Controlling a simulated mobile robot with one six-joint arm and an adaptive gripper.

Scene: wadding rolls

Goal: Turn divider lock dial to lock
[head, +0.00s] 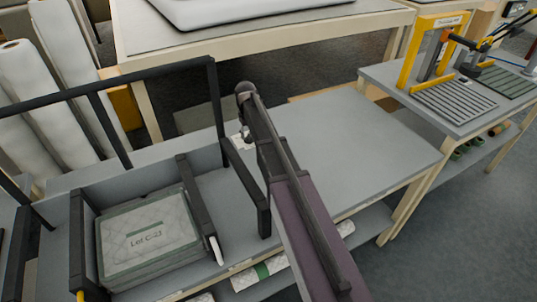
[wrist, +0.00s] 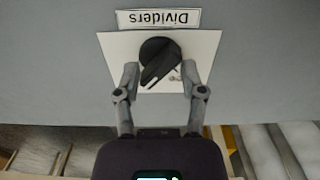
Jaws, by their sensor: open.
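The black divider lock dial (wrist: 160,58) sits on a white square plate (wrist: 115,50) in the wrist view. The raised grip of the dial points slantwise, its lighter end toward the lower left. A small mark (wrist: 174,78) shows on the plate beside it; I cannot read it. A label reading "Dividers" (wrist: 158,19) appears upside down above the plate. My gripper (wrist: 160,76) is open, with one finger on each side of the dial and gaps between. In the head view my arm largely hides the gripper and the dial.
Black divider frames (head: 196,205) stand on the grey bench (head: 345,140). A stack of wadding labelled "Lot C-21" (head: 148,240) lies between two of them. White rolls (head: 32,95) stand at the left. A side table (head: 395,75) holds a yellow frame (head: 407,58). The bench's right part is clear.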

